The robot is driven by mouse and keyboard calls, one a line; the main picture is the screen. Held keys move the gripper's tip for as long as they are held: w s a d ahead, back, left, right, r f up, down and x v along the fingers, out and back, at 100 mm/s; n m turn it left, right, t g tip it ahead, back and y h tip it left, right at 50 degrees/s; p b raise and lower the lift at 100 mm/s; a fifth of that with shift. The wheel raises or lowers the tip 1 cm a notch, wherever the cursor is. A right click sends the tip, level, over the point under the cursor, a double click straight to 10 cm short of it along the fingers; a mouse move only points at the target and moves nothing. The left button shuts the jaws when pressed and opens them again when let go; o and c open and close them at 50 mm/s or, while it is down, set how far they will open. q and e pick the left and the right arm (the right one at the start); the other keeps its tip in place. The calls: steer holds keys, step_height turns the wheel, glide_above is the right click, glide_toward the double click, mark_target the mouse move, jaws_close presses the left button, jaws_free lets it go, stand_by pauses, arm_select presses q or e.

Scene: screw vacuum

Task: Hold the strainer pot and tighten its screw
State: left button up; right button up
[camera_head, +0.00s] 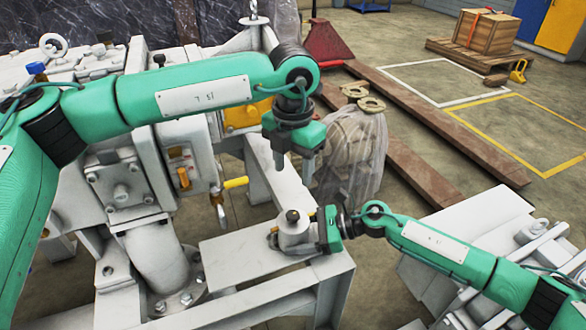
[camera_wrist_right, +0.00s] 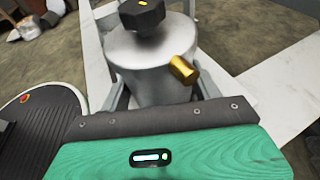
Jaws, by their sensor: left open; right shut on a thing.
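The strainer pot (camera_head: 293,233) is a small light-grey cylinder on the white metal stand. Its dark screw knob (camera_head: 292,215) is on top. In the right wrist view the pot (camera_wrist_right: 150,72) shows large, with the black screw (camera_wrist_right: 142,14) above it and a brass fitting (camera_wrist_right: 184,69) on its side. My right gripper (camera_head: 312,233) is shut on the pot from the right, its fingers on either side of the body. My left gripper (camera_head: 293,170) is open and points down, above the pot and apart from it. Nothing is between its fingers.
The stand's flat top (camera_head: 235,255) is bare left of the pot. A large grey machine (camera_head: 130,180) with pipes and a yellow-handled valve (camera_head: 235,183) stands at the left. A plastic-wrapped item (camera_head: 352,150) stands behind the pot. A wooden crate (camera_head: 485,32) is far off.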

mark_target(293, 214)
arm_select(q)
steer(key=shift+f, duration=0.15)
step_height(293, 214, down, 12)
steer(key=shift+r, duration=0.1)
stand_by(0.6)
steer(key=c, duration=1)
steer(key=shift+m, duration=0.4)
steer(key=m, duration=0.6)
steer(key=shift+m, duration=0.3)
